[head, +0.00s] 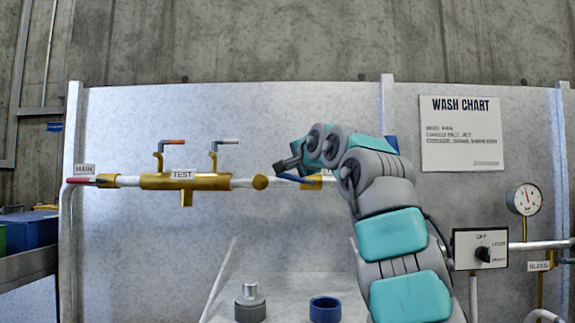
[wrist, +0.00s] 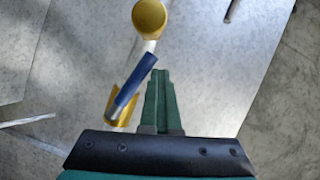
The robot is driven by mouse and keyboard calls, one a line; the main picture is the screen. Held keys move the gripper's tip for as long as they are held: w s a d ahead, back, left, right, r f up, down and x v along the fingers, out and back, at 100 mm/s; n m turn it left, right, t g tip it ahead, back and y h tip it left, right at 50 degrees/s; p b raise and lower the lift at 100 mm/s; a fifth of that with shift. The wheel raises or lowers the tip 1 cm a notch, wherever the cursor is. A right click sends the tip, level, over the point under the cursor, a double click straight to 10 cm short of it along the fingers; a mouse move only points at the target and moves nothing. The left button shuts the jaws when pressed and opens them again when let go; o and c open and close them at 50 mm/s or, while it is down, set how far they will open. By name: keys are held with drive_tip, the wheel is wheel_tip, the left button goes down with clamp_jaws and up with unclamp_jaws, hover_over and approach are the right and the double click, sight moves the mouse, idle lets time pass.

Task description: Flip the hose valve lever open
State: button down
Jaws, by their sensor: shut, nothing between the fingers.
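A blue lever (wrist: 136,78) with a bare metal end sits on a brass valve (wrist: 118,116) on the pipe. In the head view the lever (head: 292,179) lies low and close along the pipe, just left of its brass valve (head: 312,183). My gripper (wrist: 160,74) is shut and empty, its fingertips just right of the lever in the wrist view. I cannot tell whether they touch it. In the head view my gripper (head: 281,165) is just above the lever, and my arm hides the pipe to the right.
A brass TEST manifold (head: 184,182) with two upright-stemmed levers is on the pipe at left, near a red-handled MAIN valve (head: 100,181). A brass round fitting (head: 260,182) is beside the lever. A switch box (head: 480,249) and gauge (head: 524,200) stand right. Below are a grey weight-like piece (head: 250,304) and blue cup (head: 325,310).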

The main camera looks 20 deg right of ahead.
drive_tip(key=shift+a+f+n+g, duration=0.15)
drive_tip(key=shift+n+g, duration=0.15)
drive_tip(key=shift+n, duration=0.2)
drive_tip(key=shift+f, duration=0.1)
drive_tip(key=shift+w+a+f, duration=0.15)
drive_tip(key=shift+f, duration=0.25)
idle(1.0)
drive_tip(key=s+r+b, duration=0.1)
drive_tip(key=s+b, duration=0.1)
drive_tip(key=s, duration=0.5)
drive_tip(key=shift+s+r+b, duration=0.15)
drive_tip(key=shift+s+b, duration=0.2)
idle(0.4)
